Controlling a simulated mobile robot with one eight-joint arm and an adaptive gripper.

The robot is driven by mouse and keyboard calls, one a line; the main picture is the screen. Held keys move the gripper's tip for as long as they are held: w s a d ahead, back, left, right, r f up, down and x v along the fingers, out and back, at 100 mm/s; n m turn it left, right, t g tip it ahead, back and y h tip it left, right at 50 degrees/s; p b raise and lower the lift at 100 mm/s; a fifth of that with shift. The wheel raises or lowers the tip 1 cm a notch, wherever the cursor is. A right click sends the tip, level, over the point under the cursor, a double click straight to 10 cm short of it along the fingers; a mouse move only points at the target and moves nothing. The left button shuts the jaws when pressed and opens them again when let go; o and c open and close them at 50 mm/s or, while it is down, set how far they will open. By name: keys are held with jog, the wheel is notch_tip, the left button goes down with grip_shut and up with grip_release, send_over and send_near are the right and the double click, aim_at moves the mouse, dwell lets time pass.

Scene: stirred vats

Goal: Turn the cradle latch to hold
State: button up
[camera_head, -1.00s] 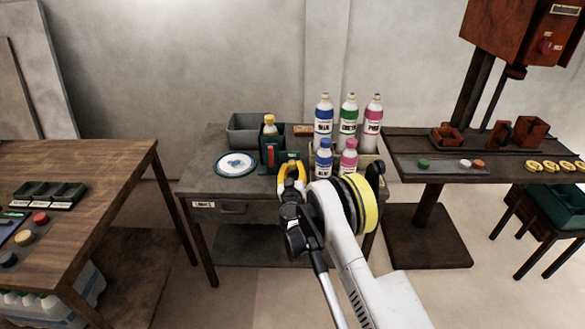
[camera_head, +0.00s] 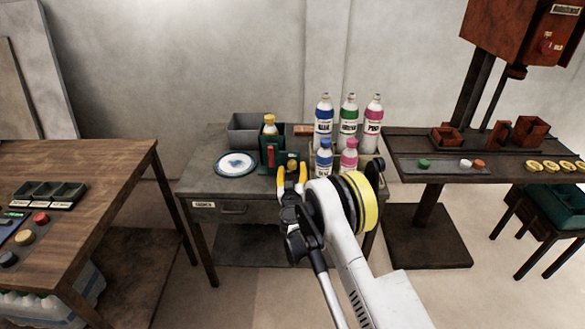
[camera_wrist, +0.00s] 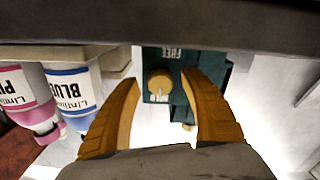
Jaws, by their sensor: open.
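The green cradle (camera_head: 267,152) stands on the grey bench and holds a bottle with a yellow cap (camera_head: 269,124). A red upright strip shows on its front. The latch is a round yellow-brown knob (camera_head: 292,166) low on the cradle's right part; it shows in the wrist view (camera_wrist: 159,83) with a pale mark on its face. A label (camera_wrist: 172,54) beside it appears to read FREE. My gripper (camera_head: 292,176) is open and empty. In the wrist view its two yellow fingers (camera_wrist: 161,92) lie to either side of the knob, apart from it.
Several labelled bottles (camera_head: 348,120) stand close right of the cradle, with blue and pink ones nearest my gripper. A white-and-blue plate (camera_head: 236,164) and a grey bin (camera_head: 246,129) are to the left. The bench's front left is clear.

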jog(key=s, duration=0.6)
jog(key=shift+a, duration=0.15)
jog(key=s+d+r+m+g+h, duration=0.1)
jog(key=d+r+h, duration=0.1)
jog(key=d+r, duration=0.45)
jog(key=s+d+r+m+g+h, duration=0.15)
jog(key=d+r, duration=0.25)
jog(key=r, duration=0.5)
jog(key=s+d+r+m+g, duration=0.1)
jog(key=s+d+r+g, duration=0.2)
jog(key=s+d+r, duration=0.6)
jog(key=s+a+f+g+y, duration=0.1)
jog(key=s+f+g+y, duration=0.1)
jog(key=s, duration=1.4)
jog(key=s+a+f+n+g+y, duration=0.1)
jog(key=s+f+g+y, duration=0.1)
jog(key=s, duration=1.5)
jog(key=shift+g, duration=0.75)
